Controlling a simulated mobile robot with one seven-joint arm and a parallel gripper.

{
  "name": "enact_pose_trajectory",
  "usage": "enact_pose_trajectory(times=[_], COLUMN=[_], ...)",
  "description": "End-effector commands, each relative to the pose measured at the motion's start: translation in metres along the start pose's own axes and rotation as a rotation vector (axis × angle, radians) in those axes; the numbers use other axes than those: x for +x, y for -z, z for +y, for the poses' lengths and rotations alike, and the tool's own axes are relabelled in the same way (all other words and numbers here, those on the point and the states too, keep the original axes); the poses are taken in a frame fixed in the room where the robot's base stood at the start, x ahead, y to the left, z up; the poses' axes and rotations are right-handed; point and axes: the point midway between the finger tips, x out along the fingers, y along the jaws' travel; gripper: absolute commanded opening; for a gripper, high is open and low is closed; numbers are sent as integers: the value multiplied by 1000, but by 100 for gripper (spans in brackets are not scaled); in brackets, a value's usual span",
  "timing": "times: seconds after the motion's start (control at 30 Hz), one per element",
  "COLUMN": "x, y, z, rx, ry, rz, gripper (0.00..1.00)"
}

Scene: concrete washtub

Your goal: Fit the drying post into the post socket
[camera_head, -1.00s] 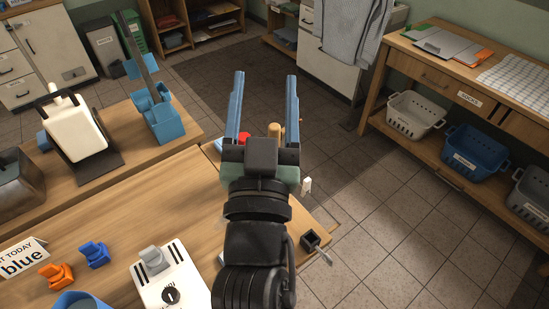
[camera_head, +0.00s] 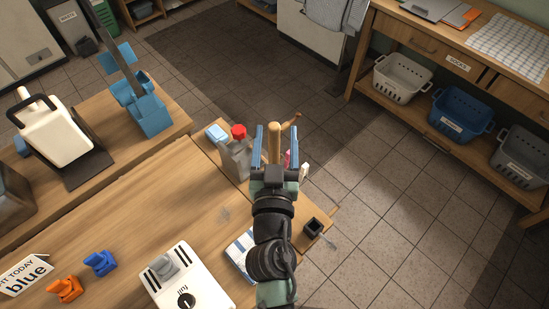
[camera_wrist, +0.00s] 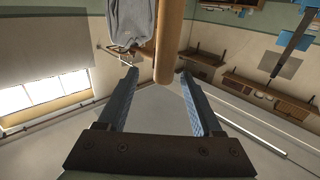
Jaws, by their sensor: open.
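The drying post is a round light-wood rod (camera_head: 274,143), seen between my gripper's fingers in the head view. A short wooden piece slants off to its right; whether it is joined to the post I cannot tell. In the wrist view the post (camera_wrist: 168,45) comes down from the top edge and its visible end is near the fingertips. My gripper (camera_head: 276,130) is open, with a blue finger on each side of the post and no clear contact; it also shows in the wrist view (camera_wrist: 158,74). A dark square holder (camera_head: 313,227), apparently the post socket, stands at the table's right corner. The post's lower part is hidden.
A grey bottle with a red cap (camera_head: 238,150) stands left of my gripper. A white box with a dial (camera_head: 187,281) and orange (camera_head: 64,289) and blue (camera_head: 100,262) clips are on the table (camera_head: 130,215). Tiled floor (camera_head: 400,215) lies open to the right.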

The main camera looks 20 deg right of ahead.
Motion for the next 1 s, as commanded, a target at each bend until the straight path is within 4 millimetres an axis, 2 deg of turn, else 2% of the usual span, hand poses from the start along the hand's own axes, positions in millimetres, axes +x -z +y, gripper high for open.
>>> enact_pose_trajectory(times=[0.17, 0.5, 0.83, 0.87, 1.0], x=[9, 51, 56, 56, 56], y=[2, 3, 2, 2, 2], z=[0, -4, -4, -4, -4], rx=[0, 0, 0, 0, 0], ry=[0, -1, 0, 0, 0], rz=[1, 1, 1, 1, 1], gripper=[67, 67, 67, 63, 38])
